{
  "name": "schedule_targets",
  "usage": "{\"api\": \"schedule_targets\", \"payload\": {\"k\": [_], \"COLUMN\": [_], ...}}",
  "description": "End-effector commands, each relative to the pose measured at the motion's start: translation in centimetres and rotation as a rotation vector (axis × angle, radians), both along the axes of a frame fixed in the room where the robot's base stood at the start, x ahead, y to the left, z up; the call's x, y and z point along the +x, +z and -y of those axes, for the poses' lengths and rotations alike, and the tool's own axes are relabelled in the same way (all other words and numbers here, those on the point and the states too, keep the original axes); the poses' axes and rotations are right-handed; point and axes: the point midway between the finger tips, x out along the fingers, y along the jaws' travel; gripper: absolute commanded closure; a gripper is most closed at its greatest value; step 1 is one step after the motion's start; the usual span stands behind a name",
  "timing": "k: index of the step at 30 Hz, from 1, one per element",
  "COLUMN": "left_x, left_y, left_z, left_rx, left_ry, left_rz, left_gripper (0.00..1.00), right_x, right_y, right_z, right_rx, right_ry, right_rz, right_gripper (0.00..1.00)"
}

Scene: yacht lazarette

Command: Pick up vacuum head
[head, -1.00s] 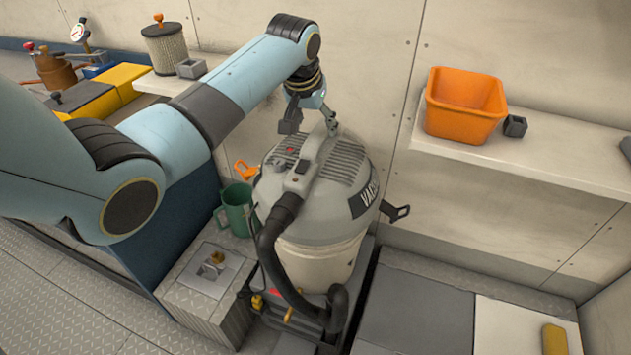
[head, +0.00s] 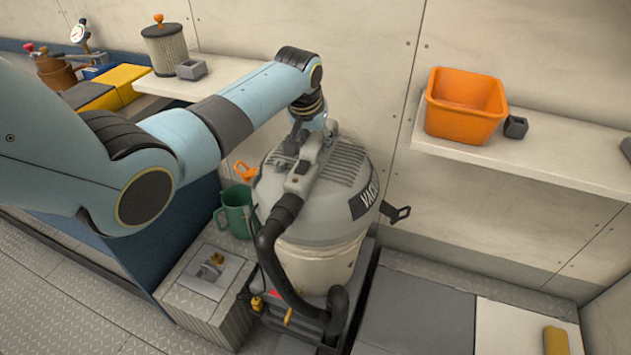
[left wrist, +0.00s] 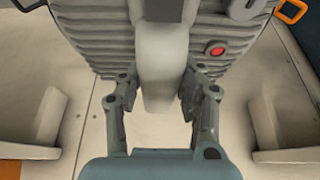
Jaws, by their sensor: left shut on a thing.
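The vacuum head (head: 335,205) is the grey ribbed top of the vacuum, with a raised handle (head: 313,150) along its top. It sits level on the pale drum (head: 320,262). My left gripper (head: 302,138) is at the far end of the handle. In the left wrist view the fingers (left wrist: 159,80) stand on both sides of the pale handle (left wrist: 160,55) and are shut on it. The ribbed top (left wrist: 90,35) and a red button (left wrist: 217,51) show there too. In the head view the fingertips are partly hidden. My right gripper is not in view.
A black hose (head: 270,255) curves down the vacuum's front. A green mug (head: 237,212) stands close at its left. A shelf (head: 540,160) with an orange bin (head: 464,106) is at the right. A grey flat surface (head: 417,312) right of the vacuum is clear.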

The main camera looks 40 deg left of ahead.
Motion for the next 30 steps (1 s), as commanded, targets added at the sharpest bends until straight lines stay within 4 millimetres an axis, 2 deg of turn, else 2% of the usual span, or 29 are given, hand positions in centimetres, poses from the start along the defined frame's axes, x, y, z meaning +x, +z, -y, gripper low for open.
{"api": "schedule_targets", "payload": {"k": [1,6,20,23,30], "left_x": [0.0,0.0,0.3,0.3,0.4], "left_y": [0.0,0.0,0.8,2.0,6.3], "left_z": [0.0,0.0,0.0,0.0,-0.1], "left_rx": [-0.001,-0.001,0.001,0.001,0.003], "left_ry": [0.000,0.000,-0.002,-0.002,-0.001], "left_rz": [0.000,0.000,0.009,0.011,0.013], "left_gripper": [0.81,1.00,1.00,1.00,1.00], "right_x": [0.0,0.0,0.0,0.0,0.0], "right_y": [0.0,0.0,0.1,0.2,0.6], "right_z": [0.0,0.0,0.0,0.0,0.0], "right_rx": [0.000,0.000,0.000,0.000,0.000], "right_ry": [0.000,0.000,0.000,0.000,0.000], "right_rz": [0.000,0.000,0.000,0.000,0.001], "right_gripper": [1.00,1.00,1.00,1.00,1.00]}}
